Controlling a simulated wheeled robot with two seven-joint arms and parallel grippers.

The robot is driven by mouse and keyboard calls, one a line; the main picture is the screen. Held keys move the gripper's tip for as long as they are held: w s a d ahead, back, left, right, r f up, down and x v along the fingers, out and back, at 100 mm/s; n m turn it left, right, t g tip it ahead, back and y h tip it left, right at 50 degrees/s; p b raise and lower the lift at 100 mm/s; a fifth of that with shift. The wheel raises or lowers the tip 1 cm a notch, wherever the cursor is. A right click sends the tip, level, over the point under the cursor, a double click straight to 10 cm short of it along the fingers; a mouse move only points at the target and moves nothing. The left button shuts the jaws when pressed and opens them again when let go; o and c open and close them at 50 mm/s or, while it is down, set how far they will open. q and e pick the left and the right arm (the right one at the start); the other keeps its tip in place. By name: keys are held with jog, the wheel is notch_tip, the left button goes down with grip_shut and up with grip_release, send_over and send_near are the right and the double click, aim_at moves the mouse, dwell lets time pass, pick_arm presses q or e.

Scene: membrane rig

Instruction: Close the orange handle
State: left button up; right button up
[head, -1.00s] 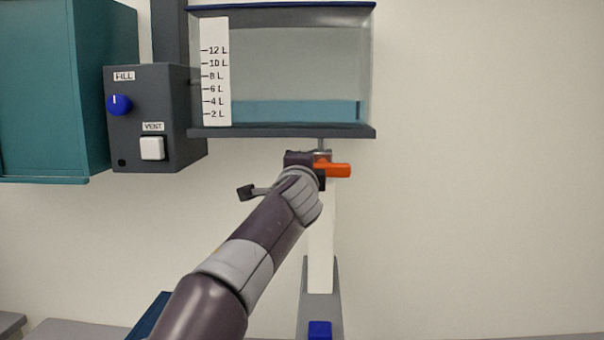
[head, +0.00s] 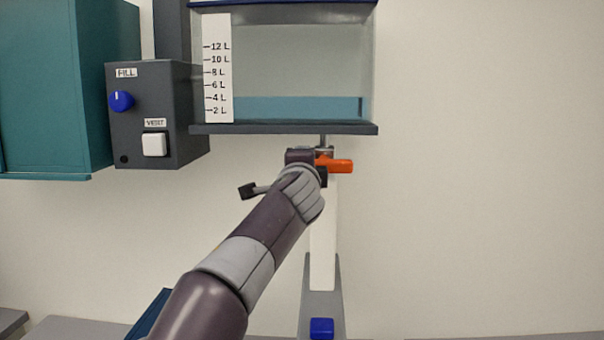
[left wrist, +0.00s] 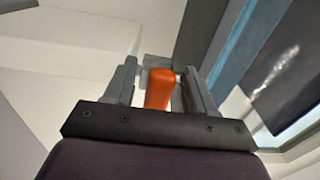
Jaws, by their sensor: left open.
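The orange handle (head: 338,165) sticks out to the right in the head view, just below the clear tank (head: 290,75). My left gripper (head: 322,172) is at the handle, and my arm hides part of the valve there. In the left wrist view the orange handle (left wrist: 159,89) lies between the two fingers of my left gripper (left wrist: 161,85). The fingers are apart, with a gap visible on both sides of the handle. My right gripper does not show in either view.
A dark box with a blue FILL knob (head: 121,101) and a white VENT button (head: 154,145) hangs left of the tank. A teal cabinet (head: 55,90) is at the far left. A white column (head: 322,250) stands below the valve. The wall at right is clear.

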pick_arm(q)
jog(key=s+b, duration=0.6)
jog(key=s, duration=0.6)
jog(key=shift+s, duration=0.15)
jog(key=s+a+f+n+g, duration=0.1)
jog(key=a+f+n+g, duration=0.25)
jog(key=f, duration=1.15)
jog(key=a+f+n+g, duration=0.3)
jog(key=a+f+g, duration=0.15)
jog(key=f, duration=1.05)
jog(key=s+a+f+n+g, duration=0.3)
jog(key=s+f+n+g, duration=0.1)
jog(key=s+f, duration=0.7)
jog(key=s+a+f+n+g, duration=0.3)
jog(key=s+f+n, duration=0.4)
jog(key=s+f, duration=0.5)
jog(key=shift+s+a+f+g, duration=0.2)
jog(key=shift+s+g, duration=0.2)
jog(key=shift+g, duration=0.4)
